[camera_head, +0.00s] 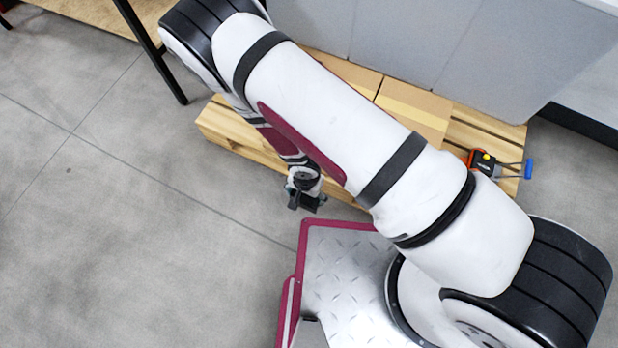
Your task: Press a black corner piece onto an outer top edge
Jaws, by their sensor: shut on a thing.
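My gripper (304,190) hangs below the end of my arm, in front of the wooden pallet and low over its near edge as seen from above. It is small in the picture and shut on a dark piece at its tip, which looks like the black corner piece (308,204); its exact shape is hard to make out.
A wooden pallet (230,128) carries flat cardboard boxes (415,110) and an orange and black tool with a blue handle (483,160). A table with a black leg (150,50) stands at the upper left. The grey floor at left is clear.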

